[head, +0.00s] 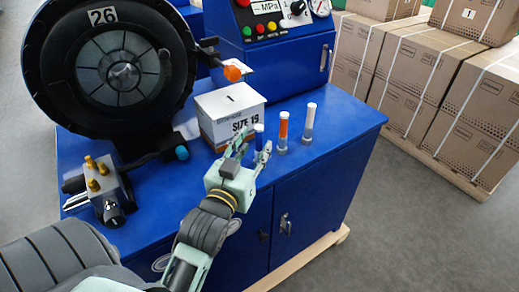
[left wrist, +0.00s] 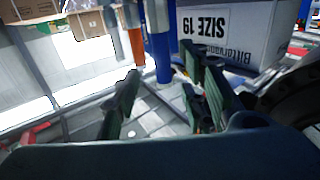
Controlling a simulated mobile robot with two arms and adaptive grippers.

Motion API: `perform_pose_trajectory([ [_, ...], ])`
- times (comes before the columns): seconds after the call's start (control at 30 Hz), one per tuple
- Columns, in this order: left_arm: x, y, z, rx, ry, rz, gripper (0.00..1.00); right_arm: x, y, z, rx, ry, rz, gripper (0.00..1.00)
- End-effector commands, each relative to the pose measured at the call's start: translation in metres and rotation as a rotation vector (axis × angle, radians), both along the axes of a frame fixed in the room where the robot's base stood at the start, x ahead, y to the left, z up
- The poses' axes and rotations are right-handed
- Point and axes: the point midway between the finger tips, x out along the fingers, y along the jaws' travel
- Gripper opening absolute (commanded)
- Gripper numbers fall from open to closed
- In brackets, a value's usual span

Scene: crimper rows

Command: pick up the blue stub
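The blue stub (head: 259,129) stands upright on the blue bench top, in front of the white box; its lower part is hidden by my gripper in the head view. My left gripper (head: 254,149) is just in front of it with the fingers spread. In the left wrist view, which looks upside down, the blue stub (left wrist: 158,48) shows beyond and between the open fingers (left wrist: 160,92). I see no contact with it. An orange stub (head: 283,127) stands just right of it, and also shows in the left wrist view (left wrist: 137,45). My right gripper is not in view.
A white-topped stub (head: 309,118) stands right of the orange one. The SIZE 19 box (head: 229,112) is close behind. The crimper (head: 110,65) and a valve block with brass fittings (head: 98,185) occupy the left. The bench top (head: 345,117) is bare at right.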

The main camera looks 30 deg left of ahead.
Motion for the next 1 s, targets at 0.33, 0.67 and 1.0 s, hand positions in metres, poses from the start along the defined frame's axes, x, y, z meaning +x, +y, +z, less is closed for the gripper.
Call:
perform_pose_trajectory([
  [0.33, 0.042, 0.014, -0.003, 0.001, -0.002, 0.0, 0.39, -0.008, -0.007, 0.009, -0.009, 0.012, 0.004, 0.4],
  [0.67, 0.043, 0.014, -0.004, 0.001, 0.0, 0.0, 0.31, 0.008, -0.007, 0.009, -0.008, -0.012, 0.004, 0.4],
  [1.0, 0.042, 0.014, -0.004, 0.001, 0.0, 0.0, 0.02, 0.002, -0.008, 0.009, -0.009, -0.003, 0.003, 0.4],
])
